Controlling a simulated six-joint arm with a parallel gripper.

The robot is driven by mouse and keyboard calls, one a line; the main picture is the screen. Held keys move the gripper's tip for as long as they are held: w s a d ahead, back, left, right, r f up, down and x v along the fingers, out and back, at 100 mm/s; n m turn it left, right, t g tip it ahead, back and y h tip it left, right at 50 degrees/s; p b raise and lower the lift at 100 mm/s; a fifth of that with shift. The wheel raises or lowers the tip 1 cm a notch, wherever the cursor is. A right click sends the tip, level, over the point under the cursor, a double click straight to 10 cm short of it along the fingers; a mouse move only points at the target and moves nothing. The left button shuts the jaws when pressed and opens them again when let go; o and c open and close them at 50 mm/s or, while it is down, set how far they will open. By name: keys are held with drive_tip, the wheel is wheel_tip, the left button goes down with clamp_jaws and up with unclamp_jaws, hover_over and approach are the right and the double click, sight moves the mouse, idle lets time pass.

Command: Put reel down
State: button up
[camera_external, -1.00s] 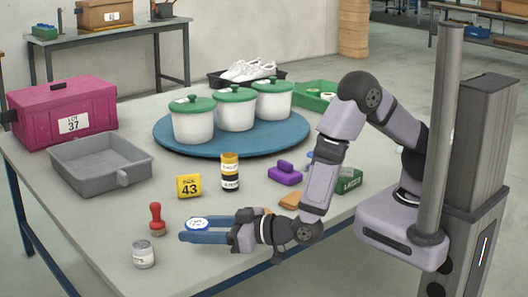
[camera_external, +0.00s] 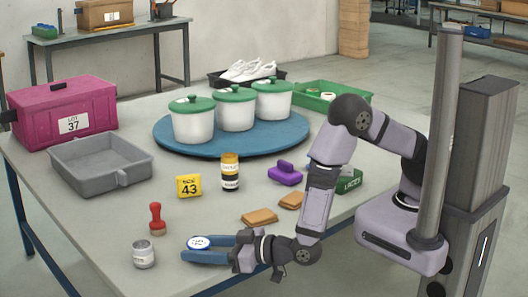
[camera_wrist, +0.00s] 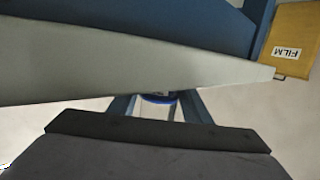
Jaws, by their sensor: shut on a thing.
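The reel (camera_external: 199,242) is small and round, with a white top face, dark markings and a blue rim. It sits between the blue fingers of my gripper (camera_external: 207,249), which are shut on it. The gripper lies nearly level, low at the table's front edge, right of a small grey tin. I cannot tell whether the reel touches the tabletop (camera_external: 130,220). In the wrist view only a blue sliver of the reel (camera_wrist: 158,98) shows between the fingers; the dark gripper body hides the rest.
The tin (camera_external: 144,255) and a red-handled stamp (camera_external: 157,220) stand close on the left. A grey tray (camera_external: 100,165) is farther left. A yellow FILM box (camera_wrist: 292,45) shows in the wrist view.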

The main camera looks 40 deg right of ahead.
drive_tip(key=shift+f, duration=0.1)
drive_tip(key=o, duration=1.1)
drive_tip(key=shift+c, duration=0.2)
drive_tip(key=shift+r, duration=0.2)
drive_tip(key=p+v, duration=0.1)
drive_tip(key=v, duration=1.1)
